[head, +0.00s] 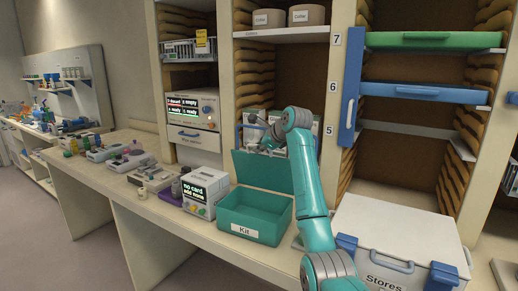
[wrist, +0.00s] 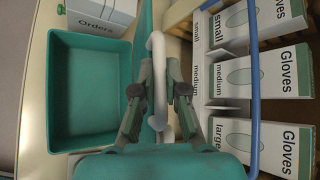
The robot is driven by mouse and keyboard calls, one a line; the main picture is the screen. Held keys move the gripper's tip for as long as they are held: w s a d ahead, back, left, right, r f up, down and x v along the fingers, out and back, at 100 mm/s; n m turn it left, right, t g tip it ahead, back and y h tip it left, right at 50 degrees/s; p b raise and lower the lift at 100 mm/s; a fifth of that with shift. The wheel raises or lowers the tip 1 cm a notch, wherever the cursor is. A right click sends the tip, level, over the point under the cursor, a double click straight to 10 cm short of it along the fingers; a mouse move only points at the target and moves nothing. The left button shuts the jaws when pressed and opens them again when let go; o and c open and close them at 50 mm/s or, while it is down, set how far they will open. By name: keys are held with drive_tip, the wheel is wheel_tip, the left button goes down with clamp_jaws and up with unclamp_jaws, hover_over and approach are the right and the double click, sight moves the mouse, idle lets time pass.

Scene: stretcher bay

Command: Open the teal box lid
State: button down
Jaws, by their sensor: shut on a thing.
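The teal box (head: 228,214), labelled Kit, stands on the counter in the head view. Its lid (head: 262,172) is raised and stands roughly upright at the back edge. The open, empty inside of the box (wrist: 88,95) shows in the wrist view, left of the lid seen nearly edge-on (wrist: 144,45). My gripper (head: 266,138) is at the top of the lid, behind it from the head camera. In the wrist view my gripper (wrist: 158,100) has its fingers closed around the pale lid handle (wrist: 156,48). The fingertips are partly hidden in the head view.
Glove boxes (wrist: 262,85) stand in a shelf behind the lid, with a blue rail (wrist: 254,80) before them. A small device with a screen (head: 205,188) sits left of the box. A white Stores chest (head: 400,240) is to the right.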

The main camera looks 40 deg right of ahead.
drive_tip(key=c, duration=1.2)
unclamp_jaws()
drive_tip(key=v, duration=1.2)
